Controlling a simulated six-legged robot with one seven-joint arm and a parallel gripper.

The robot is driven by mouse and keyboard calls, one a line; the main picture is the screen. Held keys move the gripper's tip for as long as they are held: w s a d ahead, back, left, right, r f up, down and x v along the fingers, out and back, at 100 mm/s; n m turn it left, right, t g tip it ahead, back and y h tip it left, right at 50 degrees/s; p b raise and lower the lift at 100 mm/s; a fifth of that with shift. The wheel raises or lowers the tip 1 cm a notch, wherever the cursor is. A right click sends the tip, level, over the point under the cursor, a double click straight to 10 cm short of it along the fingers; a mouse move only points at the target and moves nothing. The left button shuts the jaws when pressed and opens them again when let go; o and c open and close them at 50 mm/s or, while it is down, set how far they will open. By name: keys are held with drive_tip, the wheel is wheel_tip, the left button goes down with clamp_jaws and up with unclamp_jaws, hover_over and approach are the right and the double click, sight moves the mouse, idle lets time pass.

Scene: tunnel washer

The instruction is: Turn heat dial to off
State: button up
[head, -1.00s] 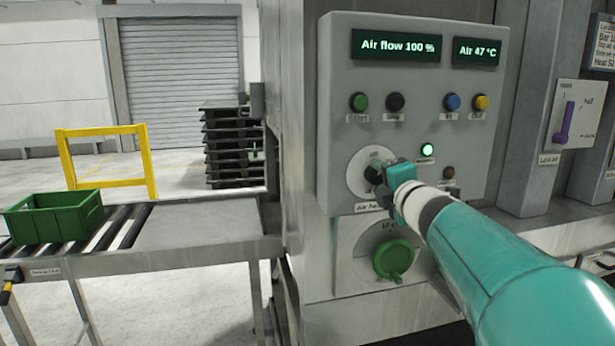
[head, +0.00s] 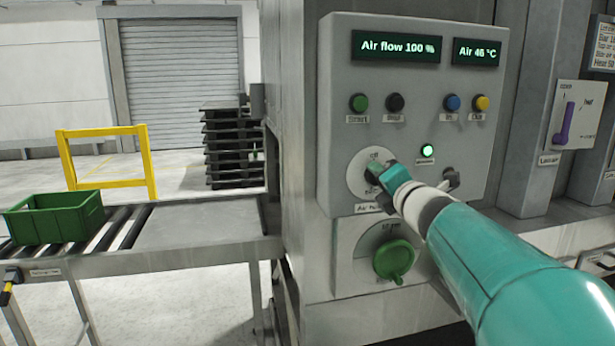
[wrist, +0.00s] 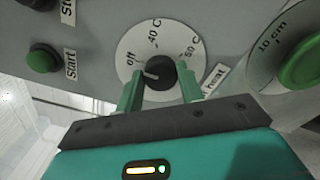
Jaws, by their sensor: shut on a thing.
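The heat dial is a black knob (wrist: 158,73) on a round white plate (wrist: 135,42) marked off, 40 C and 50 C in the wrist view. The knob's pale pointer line is directed towards the off mark. My gripper (wrist: 160,88) has its two green fingers on either side of the knob and is shut on it. In the head view the white plate (head: 358,166) sits low on the grey control panel, with my gripper (head: 376,176) covering much of the knob. The display (head: 476,51) reads Air 46 °C.
Start (head: 358,102) and several other buttons sit above the dial. A green knob (head: 394,260) lies close below my gripper. A purple lever (head: 564,124) is to the right. A conveyor (head: 190,230) with a green crate (head: 55,218) stands left.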

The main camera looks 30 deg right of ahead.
drive_tip(key=shift+a, duration=0.1)
drive_tip(key=o, duration=0.8)
drive_tip(key=shift+o, duration=0.9)
drive_tip(key=v, duration=1.3)
drive_tip(key=shift+s, duration=0.35)
drive_tip(key=shift+a, duration=0.1)
